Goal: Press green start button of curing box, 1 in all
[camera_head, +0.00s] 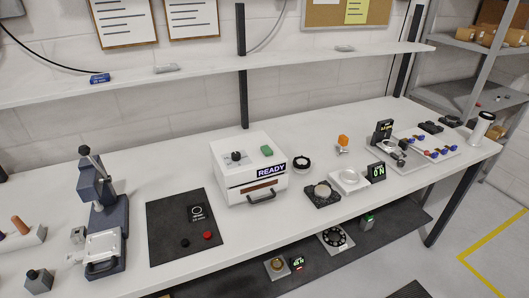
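The curing box (250,172) is a white box on the workbench, near the middle of the view. Its front carries a dark sign reading READY (271,170) and a dark handle (262,197) below it. The green start button (267,150) sits on the right part of its top face and nothing covers it. A black knob (236,156) is on the top to the left of the button. The lid or drawer looks closed. Neither of my grippers shows in this view.
A black mat (168,222) with a red and a black button lies left of the box. A dark blue press (101,215) stands farther left. A black ring (302,164), a dark block (322,194) and a white scale (348,181) sit right. A shelf (200,77) runs above.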

